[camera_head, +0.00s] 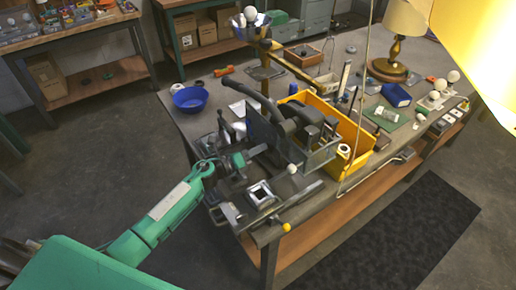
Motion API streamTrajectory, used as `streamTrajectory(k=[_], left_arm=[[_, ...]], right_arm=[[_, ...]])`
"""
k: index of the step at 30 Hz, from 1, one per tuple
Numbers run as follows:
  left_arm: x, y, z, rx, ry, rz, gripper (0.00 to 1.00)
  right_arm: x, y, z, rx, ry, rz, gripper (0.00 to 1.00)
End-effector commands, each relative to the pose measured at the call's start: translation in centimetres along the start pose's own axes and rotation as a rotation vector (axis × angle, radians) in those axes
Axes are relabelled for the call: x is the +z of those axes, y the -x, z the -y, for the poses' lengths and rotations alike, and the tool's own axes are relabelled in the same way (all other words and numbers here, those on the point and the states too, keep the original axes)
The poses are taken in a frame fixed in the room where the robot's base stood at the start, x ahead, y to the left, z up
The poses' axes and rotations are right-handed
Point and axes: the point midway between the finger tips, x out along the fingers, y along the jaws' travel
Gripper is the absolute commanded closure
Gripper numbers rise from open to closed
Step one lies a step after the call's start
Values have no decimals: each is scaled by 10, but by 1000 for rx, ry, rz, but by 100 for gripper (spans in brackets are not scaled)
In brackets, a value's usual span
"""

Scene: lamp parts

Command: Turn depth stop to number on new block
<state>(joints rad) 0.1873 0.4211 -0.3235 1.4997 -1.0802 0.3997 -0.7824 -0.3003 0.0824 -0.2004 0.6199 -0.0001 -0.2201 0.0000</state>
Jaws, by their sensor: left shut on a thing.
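My green left arm comes in from the lower left. Its gripper (243,157) is at the left side of a dark bench machine (290,128) at the table's near end. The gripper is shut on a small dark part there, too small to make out. I cannot tell whether that part is the depth stop. A small block with a pale square frame (262,193) lies on the table in front of the machine, to the right of and below the gripper. No number can be read on it. My right gripper is not in view.
A yellow bin (345,128) stands right behind the machine. A blue bowl (189,99) sits at the table's left edge. A brass lamp (392,62), a green mat (386,118) and a blue box (396,95) are farther right. A yellow-tipped rod (286,227) is at the front edge.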

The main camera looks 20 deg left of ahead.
Motion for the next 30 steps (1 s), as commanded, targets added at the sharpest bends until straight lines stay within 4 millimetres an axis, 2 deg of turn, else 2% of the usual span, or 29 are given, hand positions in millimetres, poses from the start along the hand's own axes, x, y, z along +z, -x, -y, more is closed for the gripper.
streamTrajectory(k=[18, 19, 22, 30], left_arm=[[1, 0, -1, 1, 46, 2, 100], [1, 0, -1, 1, 46, 2, 85], [1, 0, -1, 1, 46, 2, 66], [0, 0, -1, 0, 46, 1, 65]], right_arm=[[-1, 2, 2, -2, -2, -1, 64], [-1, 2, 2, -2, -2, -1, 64], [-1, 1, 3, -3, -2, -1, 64], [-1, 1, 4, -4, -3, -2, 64]])
